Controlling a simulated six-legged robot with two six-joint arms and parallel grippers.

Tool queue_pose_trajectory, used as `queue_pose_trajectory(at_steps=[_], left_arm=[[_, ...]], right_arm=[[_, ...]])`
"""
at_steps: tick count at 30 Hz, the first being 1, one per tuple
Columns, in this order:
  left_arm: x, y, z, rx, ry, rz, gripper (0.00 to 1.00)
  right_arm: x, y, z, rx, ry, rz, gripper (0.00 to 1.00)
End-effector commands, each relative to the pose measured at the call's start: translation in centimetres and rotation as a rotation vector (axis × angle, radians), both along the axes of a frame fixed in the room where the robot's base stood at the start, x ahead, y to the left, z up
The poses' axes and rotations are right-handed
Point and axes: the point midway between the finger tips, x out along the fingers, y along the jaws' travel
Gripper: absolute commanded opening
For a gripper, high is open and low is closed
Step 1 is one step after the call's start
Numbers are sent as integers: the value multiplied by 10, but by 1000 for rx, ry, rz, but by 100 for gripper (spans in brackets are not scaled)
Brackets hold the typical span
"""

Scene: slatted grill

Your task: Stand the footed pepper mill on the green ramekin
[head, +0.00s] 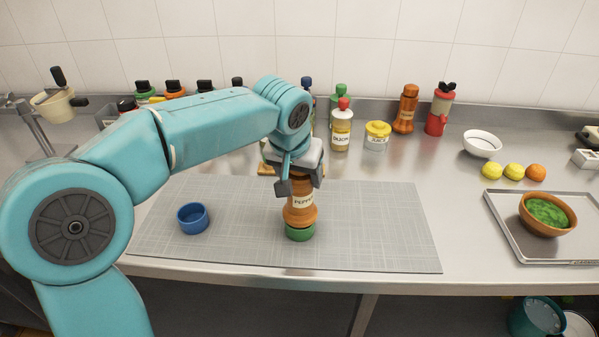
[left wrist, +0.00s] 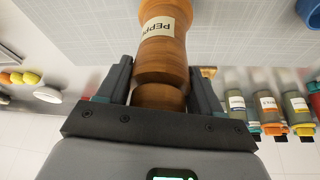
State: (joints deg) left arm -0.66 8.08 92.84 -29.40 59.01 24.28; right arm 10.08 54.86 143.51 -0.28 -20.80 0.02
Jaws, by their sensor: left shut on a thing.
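The wooden pepper mill (head: 299,207) with a cream label is upright over the green ramekin (head: 300,233) on the grey mat. Its base meets the ramekin's top in the head view; I cannot tell whether it rests there or hangs just above. My left gripper (head: 291,178) is shut on the mill's upper part, coming from above and hiding its top. In the left wrist view the mill (left wrist: 163,47) is between the two dark fingers of my left gripper (left wrist: 160,82), and the ramekin is out of sight. My right gripper is not in view.
A blue ramekin (head: 192,218) stands left on the mat (head: 385,230). Bottles, a yellow tub (head: 377,135) and another wooden mill (head: 405,110) line the back. A tray (head: 510,222) with a bowl of greens is at right. The mat's right half is clear.

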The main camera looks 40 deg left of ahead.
Motion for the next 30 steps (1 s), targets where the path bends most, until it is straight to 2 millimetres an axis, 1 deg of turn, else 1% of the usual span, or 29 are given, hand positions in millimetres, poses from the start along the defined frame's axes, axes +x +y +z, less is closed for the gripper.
queue_pose_trajectory(at_steps=[18,19,21,30], left_arm=[[0,0,-15,1,-2,0,0],[0,0,-14,0,-2,1,75],[0,0,-14,1,-2,0,95],[-1,0,-14,0,1,0,95]], right_arm=[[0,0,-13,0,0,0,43],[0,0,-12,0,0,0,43],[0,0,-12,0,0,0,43],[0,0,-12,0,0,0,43]])
